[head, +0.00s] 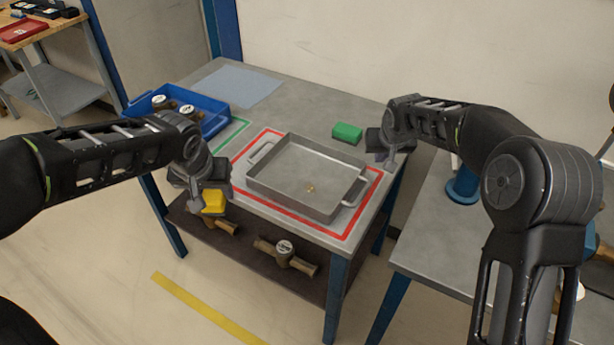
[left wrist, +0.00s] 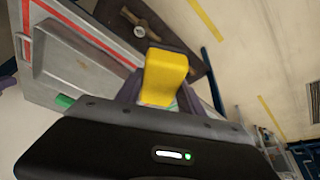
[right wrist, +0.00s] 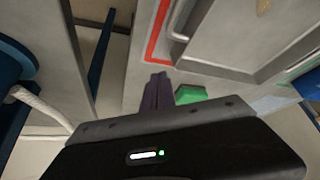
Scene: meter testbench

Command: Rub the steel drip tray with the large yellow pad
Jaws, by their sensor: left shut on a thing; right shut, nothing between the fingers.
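The steel drip tray (head: 285,183) sits inside the red outlined rectangle on the bench, with a handle at each end and a small yellowish-brown spot (head: 310,188) on its floor. My left gripper (head: 212,192) is shut on the yellow pad (head: 213,203) and holds it in the air at the bench's front left edge, left of the tray. The pad also shows between the fingers in the left wrist view (left wrist: 165,77). My right gripper (head: 387,157) is shut and empty, right of the tray's far right corner. A green pad (head: 347,133) lies on the bench behind the tray.
A blue bin (head: 205,104) with meters stands at the bench's back left, beside a light blue sheet (head: 233,86). Brass-coloured meters (head: 286,254) lie on the lower shelf. Another grey table (head: 440,240) stands at the right with a blue object (head: 463,187).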

